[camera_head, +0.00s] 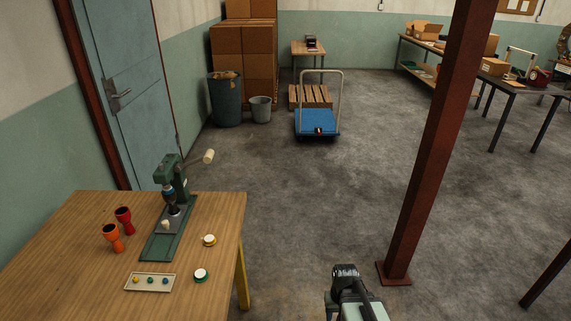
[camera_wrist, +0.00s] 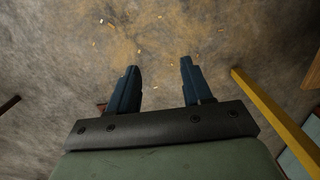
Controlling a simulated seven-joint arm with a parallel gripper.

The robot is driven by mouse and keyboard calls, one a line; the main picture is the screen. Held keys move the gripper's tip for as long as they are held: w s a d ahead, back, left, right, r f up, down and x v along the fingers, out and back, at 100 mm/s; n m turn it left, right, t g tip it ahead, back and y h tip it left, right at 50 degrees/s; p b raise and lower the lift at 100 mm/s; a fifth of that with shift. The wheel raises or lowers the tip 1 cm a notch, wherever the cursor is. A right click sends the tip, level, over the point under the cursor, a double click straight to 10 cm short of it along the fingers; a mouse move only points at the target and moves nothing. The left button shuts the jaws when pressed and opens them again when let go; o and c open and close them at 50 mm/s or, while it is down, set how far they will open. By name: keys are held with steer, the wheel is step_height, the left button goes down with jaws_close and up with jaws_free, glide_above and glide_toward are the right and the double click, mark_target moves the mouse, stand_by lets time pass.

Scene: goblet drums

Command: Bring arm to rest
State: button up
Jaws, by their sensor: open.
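My gripper (camera_wrist: 158,78) shows in the wrist view with its two dark blue fingers apart and nothing between them. It points at the bare concrete floor (camera_wrist: 160,35). In the head view, part of my arm (camera_head: 348,290) shows at the bottom centre, to the right of the wooden table (camera_head: 70,240) and apart from it. The gripper's fingers cannot be made out in that view. A yellow table leg (camera_wrist: 275,120) runs along the right of the wrist view.
The table bears a green press (camera_head: 170,190), a red goblet drum (camera_head: 124,219), an orange one (camera_head: 113,237), two white-topped round pieces (camera_head: 201,275) and a small tray (camera_head: 131,282). A rust-red post (camera_head: 430,150) stands to the right. Open floor lies beyond, towards a blue trolley (camera_head: 316,122).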

steer(key=s+f+g, duration=0.3)
steer(key=s+f, duration=0.5)
steer(key=s, duration=0.5)
steer(key=s+f+g, duration=0.3)
steer(key=s+f, duration=0.6)
steer(key=s, duration=0.5)
